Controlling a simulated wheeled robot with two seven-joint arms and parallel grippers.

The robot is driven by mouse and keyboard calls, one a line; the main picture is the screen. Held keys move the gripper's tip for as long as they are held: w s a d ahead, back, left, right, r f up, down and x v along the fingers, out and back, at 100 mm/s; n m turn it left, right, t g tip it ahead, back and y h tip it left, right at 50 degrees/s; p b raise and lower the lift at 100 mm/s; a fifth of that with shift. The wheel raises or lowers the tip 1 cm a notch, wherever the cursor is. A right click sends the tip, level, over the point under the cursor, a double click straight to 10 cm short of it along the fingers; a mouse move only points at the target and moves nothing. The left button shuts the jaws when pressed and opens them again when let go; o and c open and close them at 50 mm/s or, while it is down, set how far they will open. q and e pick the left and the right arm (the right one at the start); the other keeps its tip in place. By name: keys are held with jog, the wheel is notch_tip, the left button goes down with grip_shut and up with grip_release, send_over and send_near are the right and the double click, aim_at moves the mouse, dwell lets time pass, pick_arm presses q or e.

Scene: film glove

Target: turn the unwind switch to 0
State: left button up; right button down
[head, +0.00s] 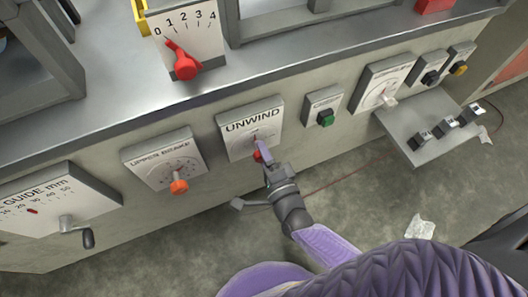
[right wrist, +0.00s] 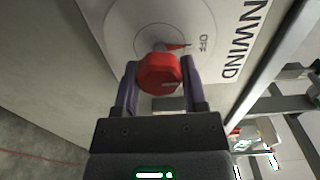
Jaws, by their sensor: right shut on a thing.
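The unwind switch is a red knob (head: 257,156) on a white plate (head: 236,127) marked UNWIND, on the front of the machine. In the right wrist view the knob (right wrist: 158,74) sits between the two purple fingers of my right gripper (right wrist: 158,85), which is shut on it. In the head view my right gripper (head: 263,152) reaches up to the plate and partly covers the knob and dial. My left gripper is out of view.
An upper brake dial with an orange knob (head: 179,187) is to the left, and a guide crank (head: 86,237) is farther left. A green button (head: 326,117) is close on the right. A small shelf (head: 405,125) sticks out beyond it. A red 0-to-4 selector (head: 185,66) sits above.

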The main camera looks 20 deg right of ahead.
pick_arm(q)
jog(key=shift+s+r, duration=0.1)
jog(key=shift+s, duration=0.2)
